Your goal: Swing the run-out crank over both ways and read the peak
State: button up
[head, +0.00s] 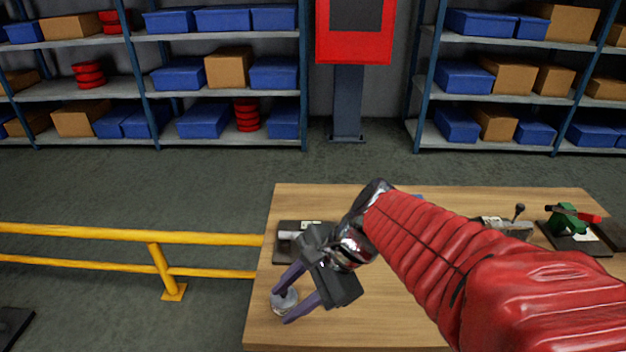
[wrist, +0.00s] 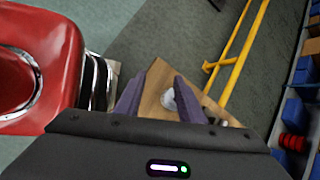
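My gripper (head: 284,304) is over the left front part of the wooden table, its two purple fingers spread apart. A round pale grey disc-like piece (head: 284,299) shows between the fingers; it also shows between them in the wrist view (wrist: 168,99). I see no finger closed on it, and cannot tell the height gap. A grey metal device (head: 508,228) with a dark ball-topped lever (head: 519,211) is right of my arm, partly hidden by it. I cannot tell for sure which piece is the run-out crank. No peak reading is legible.
The wooden table (head: 390,318) also bears a dark plate with a metal piece (head: 287,240) behind my gripper and a green device with a red part (head: 568,219) at right. A yellow rail (head: 120,235) runs left of the table. Shelves and a red cabinet (head: 353,50) stand behind.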

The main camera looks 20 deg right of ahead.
jog(key=s+d+r+n+t+h, duration=0.2)
jog(key=r+n+h, duration=0.3)
jog(key=n, duration=1.2)
jog(key=shift+s+d+t+h, duration=0.35)
jog(key=shift+s+h, duration=0.15)
jog(key=shift+s, duration=0.25)
jog(key=shift+f, duration=0.1)
jog(key=shift+c, duration=0.5)
